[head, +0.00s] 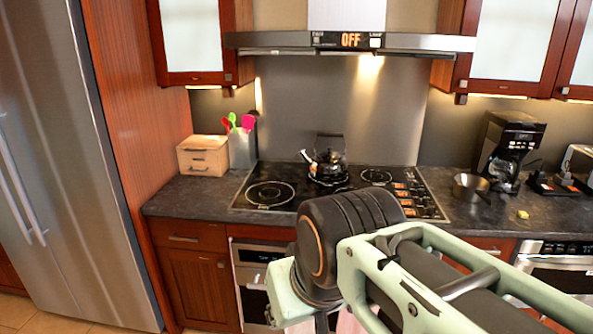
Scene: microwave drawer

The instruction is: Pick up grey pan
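The grey pan (468,187) is small and metallic. It sits upright on the dark countertop to the right of the cooktop, and a short handle seems to point toward the front right. My arm crosses the lower middle and right of the head view, in front of the counter. My gripper is not visible, so I cannot see whether it is open or holds anything. Nothing of mine touches the pan in this view.
A dark kettle (328,160) stands on the cooktop (262,194). A coffee maker (511,145) is behind and right of the pan. A small yellow item (522,214) lies right of it. A wooden box (202,156) and utensil holder (243,149) stand left.

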